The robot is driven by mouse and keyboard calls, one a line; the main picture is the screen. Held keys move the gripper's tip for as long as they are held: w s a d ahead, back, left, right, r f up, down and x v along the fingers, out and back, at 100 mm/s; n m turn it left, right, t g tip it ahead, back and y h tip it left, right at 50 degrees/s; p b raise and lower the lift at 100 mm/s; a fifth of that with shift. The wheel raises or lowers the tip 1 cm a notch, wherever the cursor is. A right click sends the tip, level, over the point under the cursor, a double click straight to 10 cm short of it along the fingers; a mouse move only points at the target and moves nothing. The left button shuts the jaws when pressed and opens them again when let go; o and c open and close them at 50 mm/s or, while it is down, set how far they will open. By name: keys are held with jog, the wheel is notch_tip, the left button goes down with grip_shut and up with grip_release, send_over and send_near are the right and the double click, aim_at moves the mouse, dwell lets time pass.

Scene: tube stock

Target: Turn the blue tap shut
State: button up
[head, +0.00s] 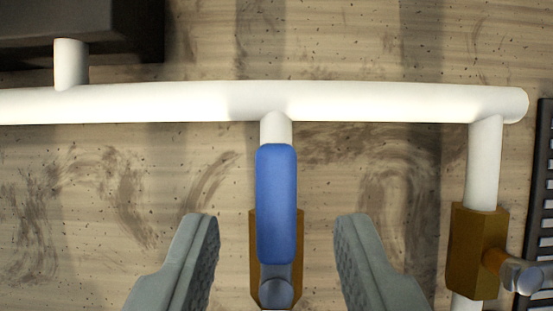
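The blue tap handle (276,200) is a long rounded lever in the middle of the view. It lies in line with the short white branch pipe above it, over a brass valve body (256,275) with a grey stem at its lower end. My gripper (276,232) is open, with one grey finger to the left and one to the right of the blue handle. There is a clear gap on both sides and neither finger appears to touch it. The lower part of the valve is cut off by the picture's bottom edge.
A white pipe (370,101) runs across the view above the tap. A second brass valve (474,250) with a grey stem sits on a branch at the right. A dark box (80,30) is at the upper left and a black grille (541,190) at the right edge.

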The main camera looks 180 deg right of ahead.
aim_at(276, 233)
jog(key=shift+x, duration=1.35)
grip_shut()
